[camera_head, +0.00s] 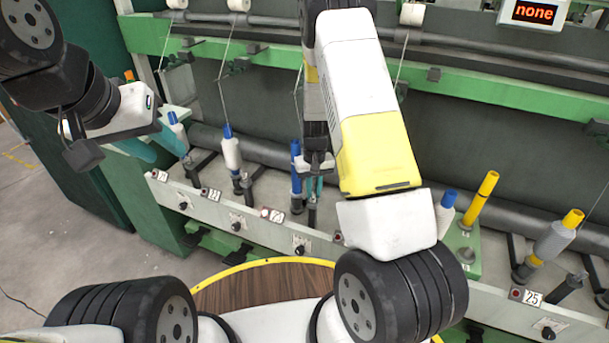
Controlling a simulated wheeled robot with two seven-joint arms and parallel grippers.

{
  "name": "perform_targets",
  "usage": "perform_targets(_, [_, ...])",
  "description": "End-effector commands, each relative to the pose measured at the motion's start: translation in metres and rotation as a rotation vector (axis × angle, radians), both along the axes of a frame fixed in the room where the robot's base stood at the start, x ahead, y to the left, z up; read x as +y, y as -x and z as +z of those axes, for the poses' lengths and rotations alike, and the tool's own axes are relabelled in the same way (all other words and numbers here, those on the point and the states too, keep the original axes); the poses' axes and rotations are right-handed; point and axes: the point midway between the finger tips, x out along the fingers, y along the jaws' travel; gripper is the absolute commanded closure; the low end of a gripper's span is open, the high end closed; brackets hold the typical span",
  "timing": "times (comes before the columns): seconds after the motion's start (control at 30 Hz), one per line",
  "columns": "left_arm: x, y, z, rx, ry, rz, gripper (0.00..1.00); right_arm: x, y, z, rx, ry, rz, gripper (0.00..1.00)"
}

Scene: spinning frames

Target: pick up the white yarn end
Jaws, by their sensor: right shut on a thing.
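My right gripper (314,187) points down at the front of the spinning frame, its two teal fingers close together. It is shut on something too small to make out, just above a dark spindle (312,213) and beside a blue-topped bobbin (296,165). A pale yarn (298,88) runs down behind my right arm towards this spot. Its lower end is hidden or too thin to see, so I cannot tell whether it is in the fingers. My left gripper (167,152) is at the left, its teal fingers apart and nothing visible between them.
A white bobbin with a blue tip (230,150) stands to the left. Yellow-tipped tubes (481,198) and (558,236) stand to the right. White rollers (239,5) and the green rail (480,85) lie above. A display (535,12) reads "none". Open floor (45,215) is at the left.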

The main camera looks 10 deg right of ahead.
Motion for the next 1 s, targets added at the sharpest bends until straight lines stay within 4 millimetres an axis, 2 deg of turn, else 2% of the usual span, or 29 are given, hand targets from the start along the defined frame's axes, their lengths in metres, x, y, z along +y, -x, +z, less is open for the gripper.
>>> perform_targets(0.2, [0.000, 0.000, 0.000, 0.000, 0.000, 0.000, 0.64, 0.000, 0.000, 0.030, -0.005, -0.001, -0.001, 1.00])
perform_targets(0.7, [0.000, 0.000, 0.000, 0.000, 0.000, 0.000, 0.64, 0.010, 0.126, 0.038, -0.001, -0.001, 0.000, 1.00])
perform_targets(0.9, [0.000, 0.000, 0.000, 0.000, 0.000, 0.000, 0.64, 0.011, 0.151, 0.041, -0.001, 0.000, 0.000, 1.00])
perform_targets(1.0, [0.000, 0.000, 0.000, 0.000, 0.000, 0.000, 0.64, 0.010, 0.143, 0.041, -0.004, 0.001, -0.002, 1.00])
